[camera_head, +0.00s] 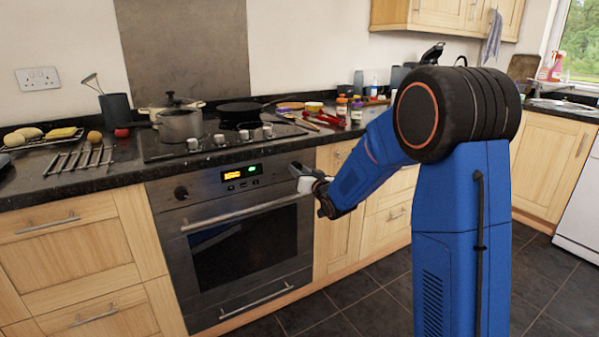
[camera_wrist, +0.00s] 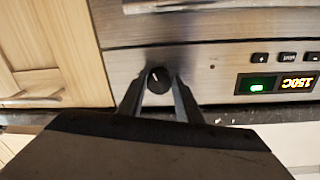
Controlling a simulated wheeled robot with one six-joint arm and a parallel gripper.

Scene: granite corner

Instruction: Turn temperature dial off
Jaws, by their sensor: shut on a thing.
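The black oven dial (camera_wrist: 159,77) shows in the wrist view, which is upside down, beside the lit display (camera_wrist: 278,85). A small pale mark shows on its face. My gripper (camera_wrist: 158,86) has one finger on each side of this dial and is shut on it. In the head view my gripper (camera_head: 297,174) is at the right end of the oven's control panel and hides this dial. The display (camera_head: 240,172) reads 150C in orange beside a green light. Another black dial (camera_head: 181,193) is at the panel's left end.
The oven door handle (camera_head: 245,213) runs just below the panel. Above it, the hob (camera_head: 222,139) holds a steel pot (camera_head: 180,126) and a frying pan. Wooden cabinets flank the oven. Jars and utensils crowd the counter to the right. The dark tiled floor in front is clear.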

